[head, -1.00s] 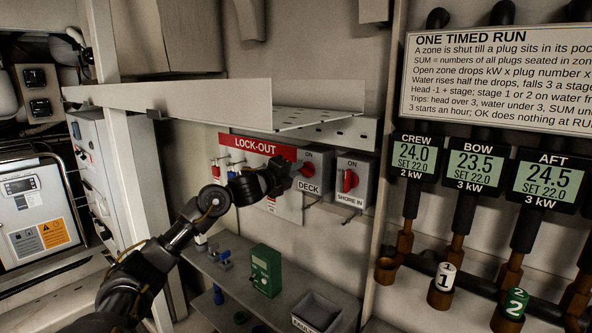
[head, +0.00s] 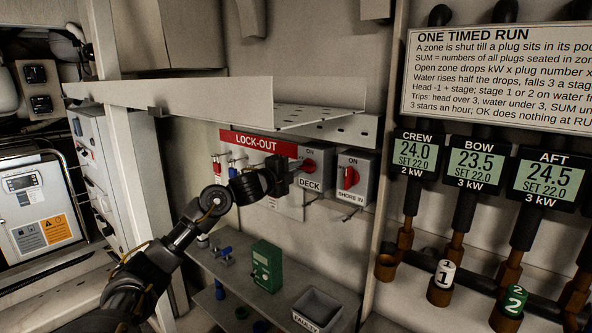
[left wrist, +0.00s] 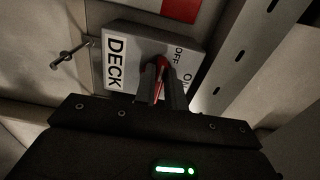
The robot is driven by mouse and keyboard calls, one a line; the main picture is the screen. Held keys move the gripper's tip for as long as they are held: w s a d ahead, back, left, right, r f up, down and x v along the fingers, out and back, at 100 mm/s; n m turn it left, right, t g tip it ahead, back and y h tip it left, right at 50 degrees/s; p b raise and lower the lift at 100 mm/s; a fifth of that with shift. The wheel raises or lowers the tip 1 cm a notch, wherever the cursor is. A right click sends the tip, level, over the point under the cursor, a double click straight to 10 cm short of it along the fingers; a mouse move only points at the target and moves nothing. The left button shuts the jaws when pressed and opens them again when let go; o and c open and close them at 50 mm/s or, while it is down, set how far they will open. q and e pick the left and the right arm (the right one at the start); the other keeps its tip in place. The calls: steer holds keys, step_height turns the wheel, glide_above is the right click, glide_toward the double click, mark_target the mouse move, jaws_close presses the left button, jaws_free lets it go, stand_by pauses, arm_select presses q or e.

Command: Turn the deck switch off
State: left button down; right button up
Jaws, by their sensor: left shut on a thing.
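The deck switch (head: 318,172) is a grey box with a red rotary knob (head: 309,167), an ON mark above it and a DECK label below. It is on the wall beside the red LOCK-OUT sign. My left gripper (head: 292,171) reaches it from the left and is shut on the red knob. In the left wrist view, the fingers (left wrist: 161,82) are closed around the red knob (left wrist: 160,62), beside the OFF and ON marks on the DECK box (left wrist: 130,42). The fingers partly cover the knob, so its exact angle is unclear. My right gripper is not in view.
The similar SHORE IN switch (head: 355,190) is just right of the deck switch. A metal shelf (head: 235,102) juts out above. A lower shelf (head: 225,265) holds a green box (head: 267,266) and a grey bin (head: 317,310). Displays and pipes fill the right wall.

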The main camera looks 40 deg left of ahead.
arm_select(q)
steer(key=c, duration=1.5)
jaws_free()
steer(key=shift+o, duration=0.2)
steer(key=s+b, duration=0.5)
steer(key=s, duration=0.5)
steer(key=shift+s+b, duration=0.35)
steer(key=shift+s, duration=0.05)
steer(key=shift+d, duration=0.15)
